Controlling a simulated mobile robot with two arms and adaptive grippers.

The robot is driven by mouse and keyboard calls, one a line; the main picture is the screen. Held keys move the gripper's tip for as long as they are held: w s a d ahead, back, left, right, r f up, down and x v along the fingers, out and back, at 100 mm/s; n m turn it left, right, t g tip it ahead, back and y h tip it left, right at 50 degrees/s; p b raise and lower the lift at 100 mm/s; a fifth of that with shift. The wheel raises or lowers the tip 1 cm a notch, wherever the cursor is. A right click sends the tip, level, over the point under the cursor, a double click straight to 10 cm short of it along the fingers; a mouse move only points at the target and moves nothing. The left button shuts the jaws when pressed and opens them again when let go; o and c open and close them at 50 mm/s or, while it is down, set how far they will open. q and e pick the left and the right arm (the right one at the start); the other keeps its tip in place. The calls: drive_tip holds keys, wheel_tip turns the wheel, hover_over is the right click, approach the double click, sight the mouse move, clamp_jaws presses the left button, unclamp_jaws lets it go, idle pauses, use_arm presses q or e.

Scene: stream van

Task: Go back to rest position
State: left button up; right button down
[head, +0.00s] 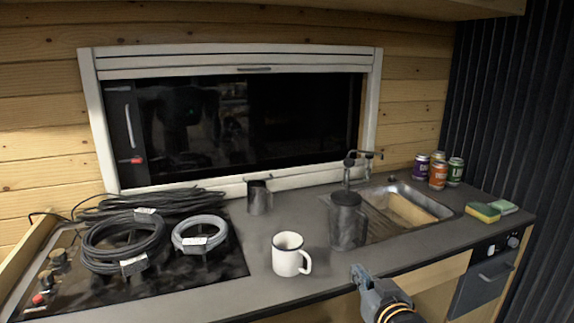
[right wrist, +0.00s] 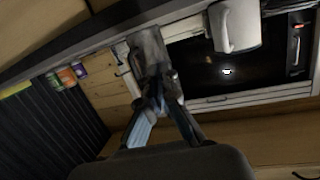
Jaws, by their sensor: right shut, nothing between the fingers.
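My right gripper (head: 358,272) is at the counter's front edge in the head view, right of the white mug and in front of the dark metal jug. It is shut and empty. In the right wrist view its fingers (right wrist: 158,88) meet, with the jug (right wrist: 148,50) beyond them and the mug (right wrist: 236,25) to the right. The white mug (head: 288,254) stands upright on the counter, apart from the gripper. The jug (head: 347,220) stands upright behind the gripper. My left gripper is not in view.
Coiled cables (head: 125,243) lie on the black cooktop (head: 80,298) at left. A small metal cup (head: 259,197) stands near the window. The sink (head: 408,200), several cans (head: 438,175) and sponges (head: 483,212) are at right. Bare counter (head: 440,238) lies in front of the sink.

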drive_tip(key=s+d+f+g+h, duration=0.15)
drive_tip(key=s+f+g, duration=0.45)
drive_tip(key=s+f, duration=0.85)
drive_tip(key=s+d+f+g+h, duration=0.1)
drive_tip(key=s+d+f+g, duration=0.3)
drive_tip(key=s, duration=0.6)
drive_tip(key=s+f+g, duration=0.2)
drive_tip(key=s+f, duration=0.5)
drive_tip(key=s, duration=0.2)
wheel_tip(320, 180, down, 22)
drive_tip(key=s+g+p, duration=0.1)
drive_tip(key=p, duration=0.1)
drive_tip(key=s+d+f+g, duration=0.1)
drive_tip(key=s+d+f, duration=0.1)
drive_tip(key=s+f, duration=1.4)
drive_tip(key=shift+s+d+f+n+g+p, duration=0.2)
drive_tip(key=shift+s+d+n+g+p, duration=0.1)
drive_tip(key=shift+s+n+p, duration=0.25)
